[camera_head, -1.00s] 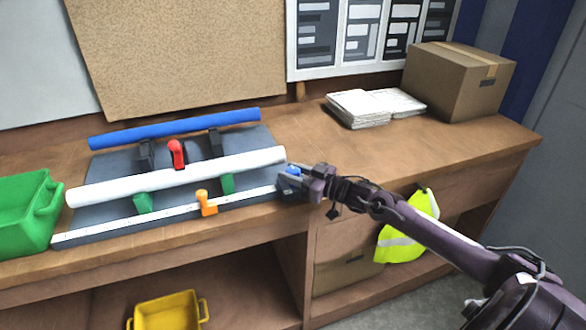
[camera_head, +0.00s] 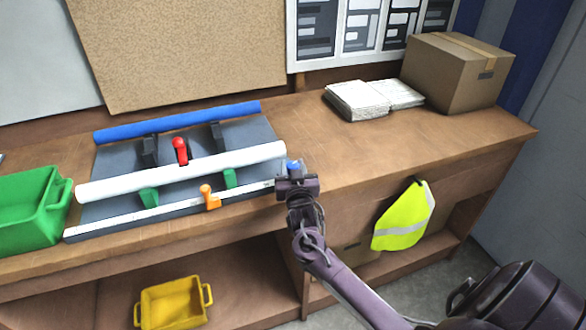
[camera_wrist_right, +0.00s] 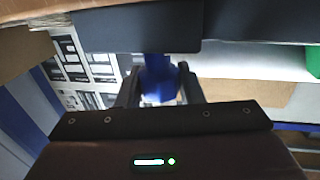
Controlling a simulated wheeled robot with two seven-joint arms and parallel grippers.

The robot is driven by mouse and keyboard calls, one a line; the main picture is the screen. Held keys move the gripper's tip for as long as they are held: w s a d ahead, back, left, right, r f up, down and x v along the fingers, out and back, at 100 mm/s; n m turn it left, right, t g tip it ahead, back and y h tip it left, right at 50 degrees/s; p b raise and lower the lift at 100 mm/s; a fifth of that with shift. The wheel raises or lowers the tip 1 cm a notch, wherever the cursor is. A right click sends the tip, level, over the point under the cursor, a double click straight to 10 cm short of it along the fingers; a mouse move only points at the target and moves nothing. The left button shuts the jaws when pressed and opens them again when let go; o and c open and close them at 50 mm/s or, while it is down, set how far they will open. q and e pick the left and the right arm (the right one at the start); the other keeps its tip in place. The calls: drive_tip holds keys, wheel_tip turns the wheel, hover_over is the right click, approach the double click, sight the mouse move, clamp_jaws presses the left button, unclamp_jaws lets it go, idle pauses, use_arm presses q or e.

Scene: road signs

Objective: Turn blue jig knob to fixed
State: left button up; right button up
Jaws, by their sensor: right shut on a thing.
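The blue knob (camera_head: 293,165) sits at the right end of the grey jig (camera_head: 250,140), mostly hidden by my right gripper in the head view. My right gripper (camera_head: 295,175) is shut on the knob. In the right wrist view the blue knob (camera_wrist_right: 158,80) shows between the two dark fingers (camera_wrist_right: 160,88). The jig carries a white tube (camera_head: 180,172), a blue tube (camera_head: 175,121), a red lever (camera_head: 180,150) and an orange lever (camera_head: 210,196). Any marking for the knob's setting cannot be read. My left gripper is not in view.
A green bin (camera_head: 30,210) stands at the left end of the workbench (camera_head: 400,150). Papers (camera_head: 370,99) and a cardboard box (camera_head: 455,72) lie at the back right. A yellow vest (camera_head: 405,217) hangs at the front; a yellow bin (camera_head: 172,303) is on the lower shelf.

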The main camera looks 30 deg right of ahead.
drive_tip(key=m+g+h+b, duration=0.1)
drive_tip(key=m+g+h, duration=0.1)
drive_tip(key=m+g+h+b, duration=0.2)
drive_tip(key=h, duration=0.1)
drive_tip(key=shift+a+f, duration=0.1)
drive_tip(key=shift+f, duration=0.1)
drive_tip(key=shift+r+m+g+h+b, duration=0.2)
drive_tip(key=shift+m+g+h+b, duration=1.05)
drive_tip(key=shift+g, duration=0.25)
drive_tip(key=o, duration=0.9)
drive_tip(key=shift+o, duration=0.2)
